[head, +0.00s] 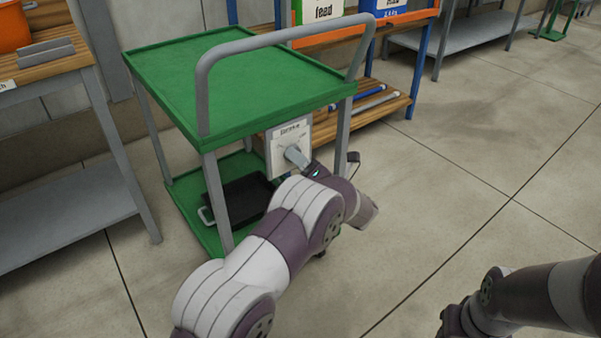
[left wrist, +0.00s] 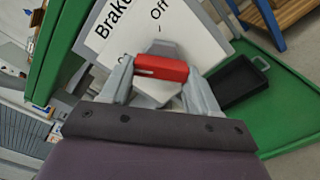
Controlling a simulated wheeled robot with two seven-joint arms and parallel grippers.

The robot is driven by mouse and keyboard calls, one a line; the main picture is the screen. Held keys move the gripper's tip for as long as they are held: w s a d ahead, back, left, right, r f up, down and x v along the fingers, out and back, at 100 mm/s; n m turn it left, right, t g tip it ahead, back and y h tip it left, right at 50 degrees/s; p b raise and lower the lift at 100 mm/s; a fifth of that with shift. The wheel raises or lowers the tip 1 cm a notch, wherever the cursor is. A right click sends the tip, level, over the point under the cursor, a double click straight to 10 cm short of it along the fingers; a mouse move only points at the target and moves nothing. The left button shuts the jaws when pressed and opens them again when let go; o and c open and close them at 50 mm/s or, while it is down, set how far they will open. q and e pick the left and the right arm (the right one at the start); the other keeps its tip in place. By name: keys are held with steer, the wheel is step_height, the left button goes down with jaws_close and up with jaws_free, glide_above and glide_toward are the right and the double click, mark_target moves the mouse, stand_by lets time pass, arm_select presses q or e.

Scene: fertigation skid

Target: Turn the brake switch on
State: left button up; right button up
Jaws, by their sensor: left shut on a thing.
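The brake switch box (head: 290,135) is a pale panel under the green cart's top, at its near right. In the left wrist view its white plate (left wrist: 190,30) reads "Brake" and "Off", with a tick under "Off". Another mark at the plate's left is partly hidden by a finger. The switch's red handle (left wrist: 160,67) lies crosswise between my left gripper's fingers. My left gripper (head: 298,158) is shut on this handle; in the left wrist view its fingers (left wrist: 162,80) sit at both ends. My right gripper is not in view; only my right arm shows.
The green cart (head: 240,75) has a grey push rail (head: 280,32) above the box. A black tray (head: 245,198) sits on its lower shelf. A wooden-shelved rack (head: 385,105) stands behind, and a grey bench (head: 60,215) at left. The floor to the right is clear.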

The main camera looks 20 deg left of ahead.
arm_select(q)
steer(key=shift+f+n+b, duration=0.2)
steer(key=shift+n+b, duration=1.1)
steer(key=shift+b, duration=0.15)
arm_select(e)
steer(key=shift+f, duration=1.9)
arm_select(q)
steer(key=o, duration=1.1)
steer(key=shift+r, duration=0.1)
steer(key=shift+c, duration=0.2)
steer(key=shift+d, duration=0.1)
steer(key=p+v, duration=0.3)
steer(key=v, duration=0.9)
steer(key=shift+s+d, duration=0.2)
steer(key=shift+s, duration=0.05)
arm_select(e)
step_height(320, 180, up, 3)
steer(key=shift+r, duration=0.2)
